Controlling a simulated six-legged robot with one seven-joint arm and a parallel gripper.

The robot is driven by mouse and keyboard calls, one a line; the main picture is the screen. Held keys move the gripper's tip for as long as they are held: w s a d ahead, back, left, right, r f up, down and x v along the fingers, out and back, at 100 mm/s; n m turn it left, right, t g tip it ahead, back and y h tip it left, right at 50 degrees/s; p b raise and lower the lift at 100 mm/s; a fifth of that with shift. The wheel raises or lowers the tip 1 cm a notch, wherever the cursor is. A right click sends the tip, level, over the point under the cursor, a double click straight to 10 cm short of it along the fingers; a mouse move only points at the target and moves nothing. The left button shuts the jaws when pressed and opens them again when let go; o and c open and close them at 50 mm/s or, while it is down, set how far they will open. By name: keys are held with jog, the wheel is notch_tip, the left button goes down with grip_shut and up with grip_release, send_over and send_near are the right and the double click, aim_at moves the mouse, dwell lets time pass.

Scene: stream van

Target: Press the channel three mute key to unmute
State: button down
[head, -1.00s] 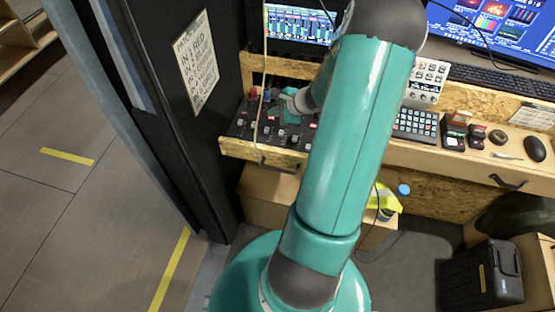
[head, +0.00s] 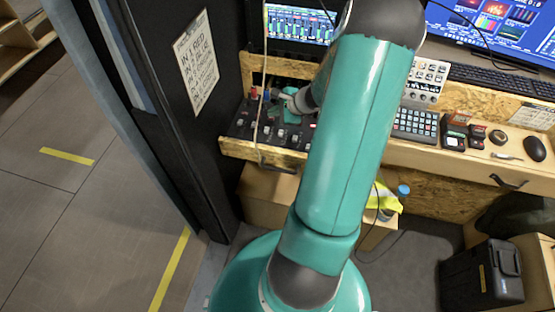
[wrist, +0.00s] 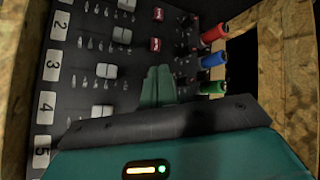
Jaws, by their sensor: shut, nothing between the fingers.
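In the wrist view the mixer panel (wrist: 85,90) has rows numbered down its left side, with the channel three label (wrist: 53,65) beside a grey fader cap (wrist: 105,70). My gripper (wrist: 158,72) is shut and empty, its green fingertips over the panel at the right end of row three. The channel three mute key is hidden by the fingers; I cannot tell whether they touch it. In the head view the gripper (head: 291,114) is over the panel (head: 245,128), partly behind my arm.
Red (wrist: 213,33), blue (wrist: 213,60) and green (wrist: 212,87) plugs stand at the panel's right edge, near a wooden frame (wrist: 275,60). A pale cable (head: 264,60) hangs in front of the panel. A keypad (head: 415,123) and mouse (head: 534,148) lie to the right.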

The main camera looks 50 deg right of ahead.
aim_at(274, 121)
jog(key=shift+r, duration=0.4)
jog(key=shift+r, duration=3)
jog(key=shift+a, duration=0.1)
